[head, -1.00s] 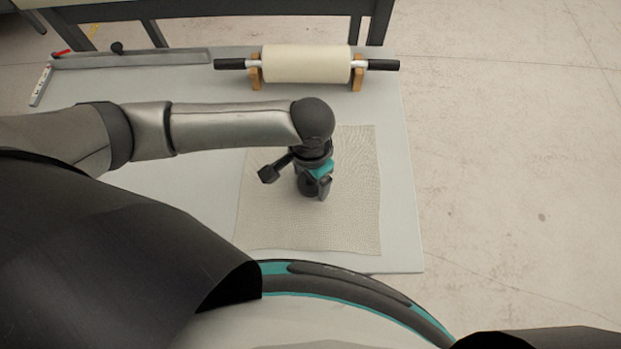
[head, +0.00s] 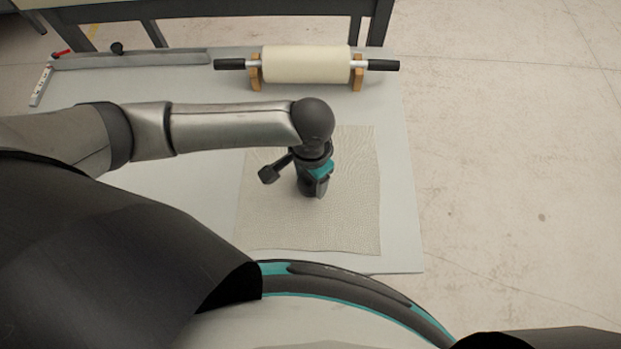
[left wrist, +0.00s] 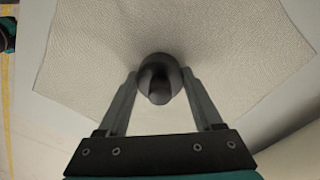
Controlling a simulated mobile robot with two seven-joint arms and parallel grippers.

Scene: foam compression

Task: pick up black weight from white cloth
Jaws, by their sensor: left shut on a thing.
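The black weight (left wrist: 160,75) is a dark rounded piece with a knob on top, standing on the white cloth (left wrist: 230,45). My left gripper (left wrist: 160,90) points down over it, with a finger on each side, shut on it. In the head view the cloth (head: 350,225) lies on the table, and my left gripper (head: 318,190) is above its middle. The gripper and arm hide most of the weight there. Whether the weight touches the cloth is hard to tell. My right gripper is not in view.
A cream roller (head: 305,64) with black handles rests on wooden supports at the back of the grey table (head: 405,210). A grey rail (head: 160,58) with a small black knob, and a white ruler-like piece (head: 41,85), lie at the back left. The floor is bare to the right.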

